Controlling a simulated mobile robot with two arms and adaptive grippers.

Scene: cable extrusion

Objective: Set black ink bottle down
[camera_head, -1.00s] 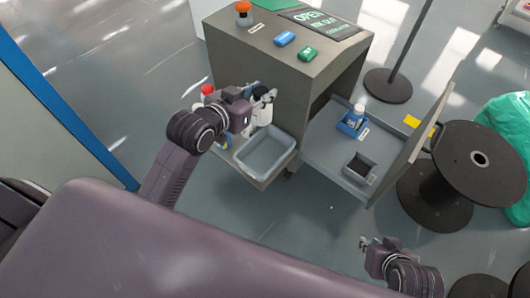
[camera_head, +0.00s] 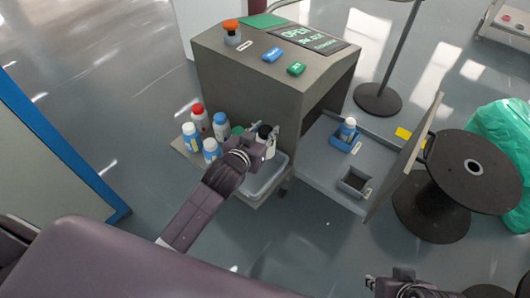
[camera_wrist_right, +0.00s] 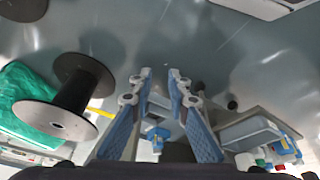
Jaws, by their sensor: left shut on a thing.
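The black ink bottle (camera_head: 265,131), white with a black cap, is in my left gripper (camera_head: 262,144) in the head view. The gripper is shut on it, above the grey bin (camera_head: 262,190) on the machine's side shelf, and hides part of the bottle. Several other bottles stand left of it: one red-capped (camera_head: 199,116), one green-capped (camera_head: 237,131), others with pale caps. In the open compartment, a blue holder (camera_head: 343,143) carries a pale-capped bottle (camera_head: 348,126), and a dark holder (camera_head: 355,181) looks empty. My right gripper (camera_wrist_right: 165,100) is open and empty in the right wrist view.
A green bag (camera_head: 503,130) lies at the right. The floor in front is clear.

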